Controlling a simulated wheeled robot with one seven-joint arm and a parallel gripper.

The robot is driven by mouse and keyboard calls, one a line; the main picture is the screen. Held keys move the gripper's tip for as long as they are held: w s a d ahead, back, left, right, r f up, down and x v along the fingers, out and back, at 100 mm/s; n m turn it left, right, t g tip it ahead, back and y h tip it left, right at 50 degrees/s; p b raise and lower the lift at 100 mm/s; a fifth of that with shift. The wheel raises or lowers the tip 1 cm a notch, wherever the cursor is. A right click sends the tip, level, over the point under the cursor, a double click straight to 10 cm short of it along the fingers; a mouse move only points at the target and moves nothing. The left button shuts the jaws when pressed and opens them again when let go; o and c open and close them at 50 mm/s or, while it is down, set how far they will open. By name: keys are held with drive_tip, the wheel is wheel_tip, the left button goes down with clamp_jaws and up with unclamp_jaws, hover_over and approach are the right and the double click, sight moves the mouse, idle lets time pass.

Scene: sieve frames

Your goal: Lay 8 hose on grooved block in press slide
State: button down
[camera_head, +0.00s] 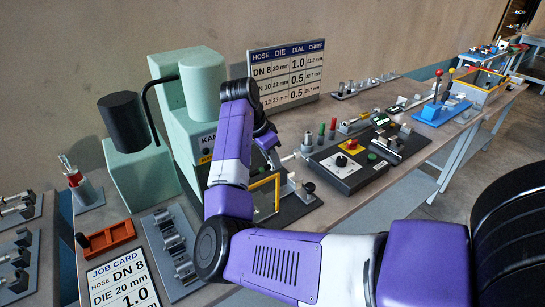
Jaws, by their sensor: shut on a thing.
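My gripper (274,158) is small in the head view, at the end of my purple arm and just in front of the press. It is shut on a thin piece, taken to be the hose; a short pale metallic end (289,157) shows at its right side. The green press (190,95) stands behind my arm. Its yellow frame (277,193) shows below my gripper. My forearm hides most of the press opening, so I cannot make out the slide or the grooved block, nor whether the hose touches it.
A job card (122,285) reads DN 8, die 20 mm, 1.0. A settings board (287,75) stands behind. A black control box (350,165) is right of the press. A grey rack (172,250) and orange tray (106,237) lie left. My upper arm covers the front.

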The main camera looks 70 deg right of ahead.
sight(265, 167)
drive_tip(key=shift+f+b, duration=1.9)
drive_tip(key=shift+f, duration=2.25)
drive_tip(key=shift+f, duration=0.55)
drive_tip(key=c, duration=1.1)
unclamp_jaws()
drive_tip(key=shift+r, duration=0.1)
drive_tip(key=b+v, duration=0.1)
drive_tip(key=v, duration=0.6)
drive_tip(key=shift+w+a+r, duration=0.1)
drive_tip(key=shift+a+r, duration=0.05)
drive_tip(key=shift+r, duration=0.15)
